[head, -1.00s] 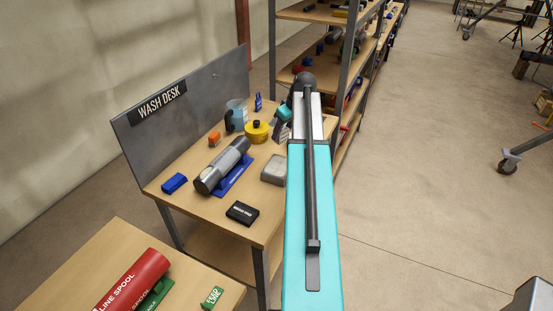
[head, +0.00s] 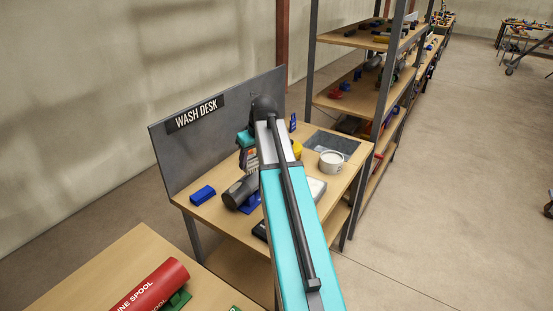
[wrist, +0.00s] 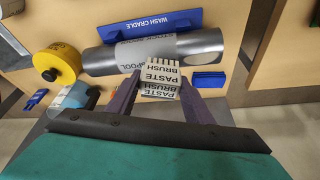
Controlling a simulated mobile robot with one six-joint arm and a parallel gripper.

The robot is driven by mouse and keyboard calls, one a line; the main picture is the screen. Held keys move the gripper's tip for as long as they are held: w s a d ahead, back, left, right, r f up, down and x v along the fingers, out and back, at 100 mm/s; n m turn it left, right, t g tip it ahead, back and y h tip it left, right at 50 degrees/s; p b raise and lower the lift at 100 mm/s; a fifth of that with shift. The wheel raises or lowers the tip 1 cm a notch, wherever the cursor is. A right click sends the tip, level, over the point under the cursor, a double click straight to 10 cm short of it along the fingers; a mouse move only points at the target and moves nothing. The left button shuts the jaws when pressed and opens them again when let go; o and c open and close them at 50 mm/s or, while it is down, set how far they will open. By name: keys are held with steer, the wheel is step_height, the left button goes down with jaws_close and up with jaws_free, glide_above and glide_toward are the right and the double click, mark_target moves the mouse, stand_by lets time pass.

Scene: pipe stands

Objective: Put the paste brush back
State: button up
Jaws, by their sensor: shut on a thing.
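The paste brush (wrist: 160,76), a pale block lettered PASTE BRUSH with a striped end, is between the two purple fingers of my gripper (wrist: 160,84) in the wrist view. My gripper is shut on it and holds it over the wash desk. Behind it in that view lies a grey spool (wrist: 200,46) on the blue wash cradle (wrist: 150,25). In the head view my arm hides part of the spool (head: 238,190) and the desk's middle. A white round pot (head: 331,160) stands on the desk's right side.
A grey panel marked WASH DESK (head: 205,130) stands behind the desk. A yellow round container (wrist: 57,62), a light blue cup (wrist: 72,97) and a blue block (wrist: 208,81) are close by. Shelves (head: 350,95) stand behind.

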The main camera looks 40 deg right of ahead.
steer(key=a+b, duration=0.5)
steer(key=a, duration=2.5)
steer(key=shift+w, duration=0.15)
steer(key=shift+r, duration=0.1)
